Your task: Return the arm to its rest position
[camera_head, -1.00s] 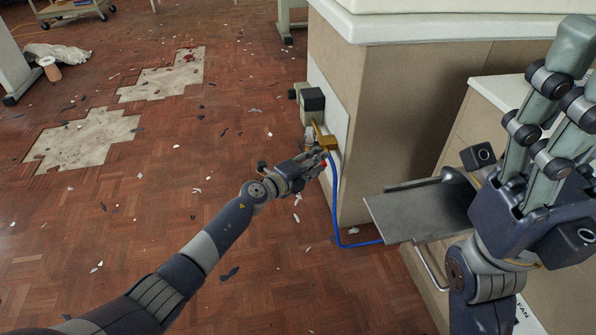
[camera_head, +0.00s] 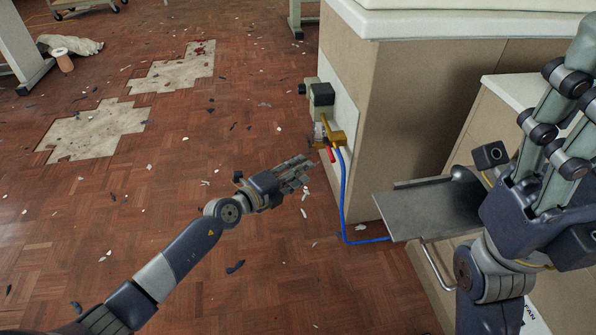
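My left gripper (camera_head: 297,173) is above the parquet floor, to the left of the beige cabinet. Its fingers look apart and nothing shows between them. A brass fitting (camera_head: 334,136) with a red part (camera_head: 331,155) is on the cabinet's side, and a blue hose (camera_head: 344,195) hangs from it to the floor. A clear gap separates the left gripper from the red part. My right gripper (camera_head: 565,85) is large at the right edge with its fingers pointing up, partly out of frame. Whether it is open cannot be told.
A beige cabinet (camera_head: 408,95) stands right of the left gripper, with a grey-green box (camera_head: 321,98) on its side. A flat metal plate (camera_head: 420,212) juts out near my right arm. Debris and bare patches (camera_head: 95,130) mark the otherwise open floor at left.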

